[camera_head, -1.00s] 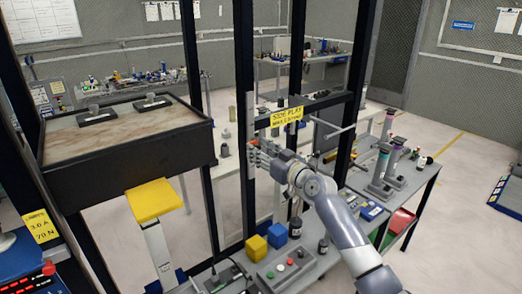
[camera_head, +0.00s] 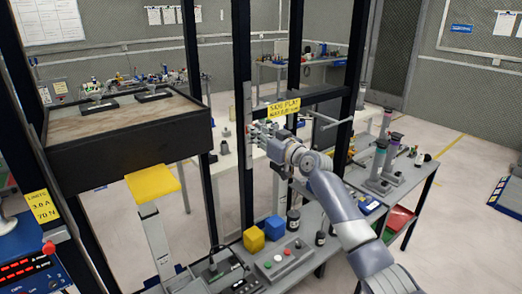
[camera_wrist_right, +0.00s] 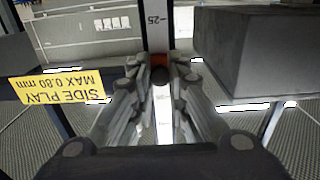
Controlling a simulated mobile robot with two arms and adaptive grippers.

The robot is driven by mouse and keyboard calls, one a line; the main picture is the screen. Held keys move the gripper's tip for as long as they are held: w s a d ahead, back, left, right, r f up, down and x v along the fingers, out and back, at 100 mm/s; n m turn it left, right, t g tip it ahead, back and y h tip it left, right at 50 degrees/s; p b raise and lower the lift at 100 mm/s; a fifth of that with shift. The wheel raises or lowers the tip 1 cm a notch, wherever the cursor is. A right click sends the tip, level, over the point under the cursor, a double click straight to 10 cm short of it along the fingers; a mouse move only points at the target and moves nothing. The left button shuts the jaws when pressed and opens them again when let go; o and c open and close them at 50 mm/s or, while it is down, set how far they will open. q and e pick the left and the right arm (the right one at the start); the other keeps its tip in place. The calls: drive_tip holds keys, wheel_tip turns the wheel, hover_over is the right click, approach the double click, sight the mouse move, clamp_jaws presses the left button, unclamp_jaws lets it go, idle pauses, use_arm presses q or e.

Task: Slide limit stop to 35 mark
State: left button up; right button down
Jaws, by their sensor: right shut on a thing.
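The limit stop (camera_wrist_right: 160,74) shows in the right wrist view as a small orange-red piece with a dark round knob on a white vertical scale (camera_wrist_right: 158,18). A 25 mark is readable on the scale; the 35 mark is not readable. My right gripper (camera_wrist_right: 160,88) is shut on the stop, its fingers at both sides of the knob. In the head view my right gripper (camera_head: 256,134) is at the pale scale strip (camera_head: 248,108) on the dark post, and its fingers hide the stop. My left gripper is not in view.
A yellow SIDE PLAY label (camera_head: 284,108) is on a dark crossbar right of the gripper. A grey block (camera_wrist_right: 250,52) is close at the right in the wrist view. Below are a yellow cube (camera_head: 254,240), a blue cube (camera_head: 275,228) and a button box (camera_head: 283,260).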

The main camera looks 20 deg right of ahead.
wheel_tip(320, 180, up, 2)
drive_tip(key=shift+r, duration=0.55)
drive_tip(key=c, duration=2)
unclamp_jaws()
drive_tip(key=o, duration=0.5)
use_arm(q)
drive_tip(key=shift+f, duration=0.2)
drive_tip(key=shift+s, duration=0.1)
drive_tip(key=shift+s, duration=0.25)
use_arm(e)
drive_tip(key=v, duration=1.2)
